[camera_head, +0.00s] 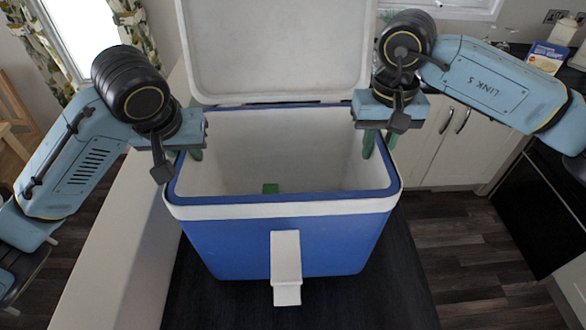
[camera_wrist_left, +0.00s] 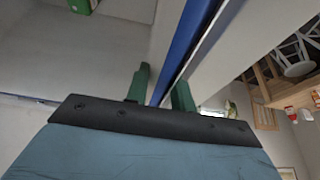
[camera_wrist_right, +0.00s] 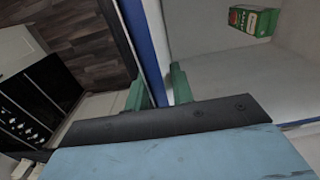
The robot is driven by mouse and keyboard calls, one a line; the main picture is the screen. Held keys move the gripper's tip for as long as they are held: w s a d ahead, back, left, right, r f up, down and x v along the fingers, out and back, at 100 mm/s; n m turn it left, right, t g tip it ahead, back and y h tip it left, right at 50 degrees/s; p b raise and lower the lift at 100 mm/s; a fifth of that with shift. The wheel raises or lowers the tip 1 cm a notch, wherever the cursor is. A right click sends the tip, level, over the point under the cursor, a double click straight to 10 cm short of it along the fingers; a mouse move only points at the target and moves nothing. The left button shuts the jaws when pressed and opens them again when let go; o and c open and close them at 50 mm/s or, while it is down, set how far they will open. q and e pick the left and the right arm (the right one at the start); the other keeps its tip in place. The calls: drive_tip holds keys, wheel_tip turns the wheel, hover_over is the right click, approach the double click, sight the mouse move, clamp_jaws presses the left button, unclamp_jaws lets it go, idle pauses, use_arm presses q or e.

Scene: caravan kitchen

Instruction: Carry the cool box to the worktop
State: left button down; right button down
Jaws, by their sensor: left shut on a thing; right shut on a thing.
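The cool box (camera_head: 240,248) is blue with a white rim band and a white front latch. Its white lid (camera_head: 277,50) stands open at the back. It is in front of me in the head view, upright, over a dark surface. My left gripper (camera_head: 196,155) is shut on the box's left wall, which shows between its green fingers in the left wrist view (camera_wrist_left: 160,90). My right gripper (camera_head: 378,143) is shut on the right wall, seen between its fingers in the right wrist view (camera_wrist_right: 157,88). A small green carton (camera_wrist_right: 253,20) lies inside the box.
A pale panel or counter (camera_head: 120,235) runs along the left. White cupboards (camera_head: 450,145) stand behind at right, with a dark worktop above holding a blue and white packet (camera_head: 546,57). Dark wooden floor (camera_head: 460,245) is clear at right.

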use_arm(q)
drive_tip(key=shift+s+r, duration=0.25)
drive_tip(key=shift+s, duration=0.05)
use_arm(e)
drive_tip(key=shift+s+r, duration=0.25)
drive_tip(key=shift+s, duration=0.05)
